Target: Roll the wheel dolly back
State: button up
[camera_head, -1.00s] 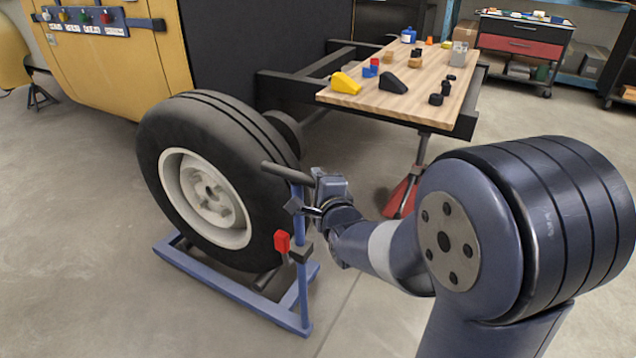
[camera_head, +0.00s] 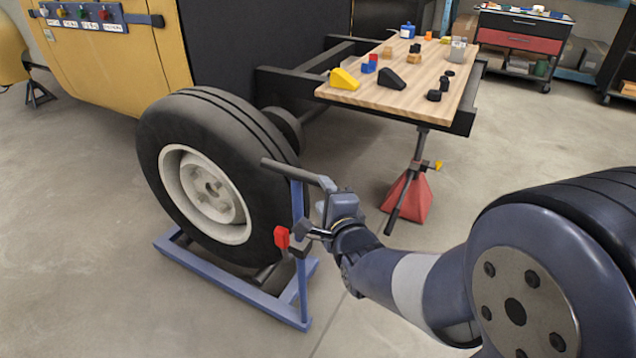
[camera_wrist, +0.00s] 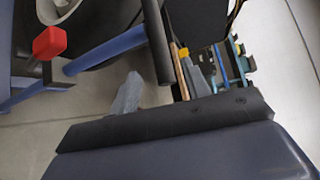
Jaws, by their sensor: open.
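The wheel dolly (camera_head: 225,287) is a low blue frame on the floor, carrying a large black tire (camera_head: 262,150) with a cream rim (camera_head: 203,195). A blue post (camera_head: 301,260) rises at its right side, topped by a dark handle bar (camera_head: 292,171). A red lever end (camera_head: 281,237) sits on the post. My gripper (camera_head: 314,208) is open beside the upper post, just below the handle bar. I cannot tell whether it touches the post. The wrist view shows the handle bar (camera_wrist: 157,42), the blue post (camera_wrist: 108,52) and the red lever end (camera_wrist: 50,42).
The wheel stands close to the hub end of a yellow vehicle shell (camera_head: 150,60) with a black frame. A wooden board (camera_head: 410,75) with several small items lies on the frame, above a red jack stand (camera_head: 410,195). The floor left and front of the dolly is clear.

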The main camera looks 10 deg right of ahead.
aim_at(317, 185)
jog(key=shift+v, duration=2.1)
jog(key=b+x, duration=0.1)
jog(key=x, duration=0.9)
jog(key=shift+w+f, duration=0.1)
jog(key=shift+w, duration=0.55)
jog(key=shift+w+d, duration=0.4)
jog(key=shift+d, duration=0.05)
